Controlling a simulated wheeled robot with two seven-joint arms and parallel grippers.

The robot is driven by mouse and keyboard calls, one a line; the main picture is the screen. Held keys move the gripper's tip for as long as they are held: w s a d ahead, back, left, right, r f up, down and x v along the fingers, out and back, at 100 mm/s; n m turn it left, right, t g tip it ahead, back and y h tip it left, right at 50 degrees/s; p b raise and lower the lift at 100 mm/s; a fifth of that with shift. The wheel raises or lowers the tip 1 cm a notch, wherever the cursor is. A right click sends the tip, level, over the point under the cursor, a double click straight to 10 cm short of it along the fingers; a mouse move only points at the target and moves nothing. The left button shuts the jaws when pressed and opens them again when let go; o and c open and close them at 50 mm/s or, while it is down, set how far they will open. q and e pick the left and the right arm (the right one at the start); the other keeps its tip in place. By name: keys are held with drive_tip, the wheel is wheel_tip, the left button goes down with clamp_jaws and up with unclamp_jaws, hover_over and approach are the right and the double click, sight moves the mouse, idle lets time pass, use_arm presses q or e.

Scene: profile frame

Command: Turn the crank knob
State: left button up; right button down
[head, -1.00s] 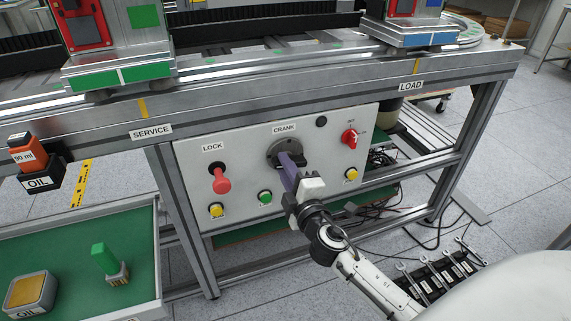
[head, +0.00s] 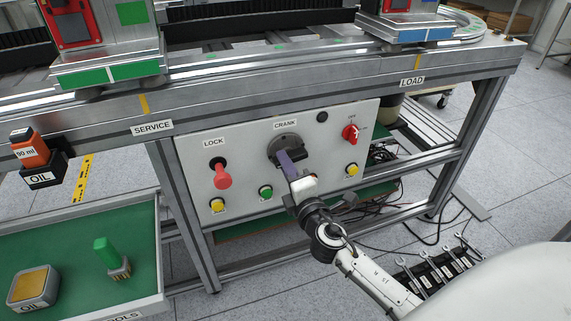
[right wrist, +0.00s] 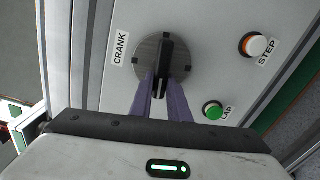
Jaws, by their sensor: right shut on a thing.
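The crank knob (head: 282,147) is a grey disc with a black bar handle on the white control panel, under the CRANK label (head: 285,125). In the right wrist view the knob (right wrist: 163,52) faces me, its bar upright in the picture. My right gripper (head: 284,158) reaches it from below with two purple fingers. In the right wrist view the fingers of the right gripper (right wrist: 162,82) lie on either side of the bar's lower part and are shut on it. The fingers partly hide the knob in the head view. My left gripper is not in view.
The panel also holds a red LOCK knob (head: 222,176), a green button (head: 266,192), yellow buttons (head: 352,170) and a red selector (head: 350,133). A green tray (head: 70,255) stands at lower left. Wrenches (head: 440,270) lie in a rack at lower right.

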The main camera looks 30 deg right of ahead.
drive_tip(key=shift+f, duration=0.1)
drive_tip(key=c, duration=1.7)
unclamp_jaws()
use_arm(q)
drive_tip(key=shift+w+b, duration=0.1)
drive_tip(key=shift+b, duration=0.35)
use_arm(e)
drive_tip(key=v, duration=1)
drive_tip(key=shift+s+d, duration=0.1)
drive_tip(key=shift+s, duration=0.1)
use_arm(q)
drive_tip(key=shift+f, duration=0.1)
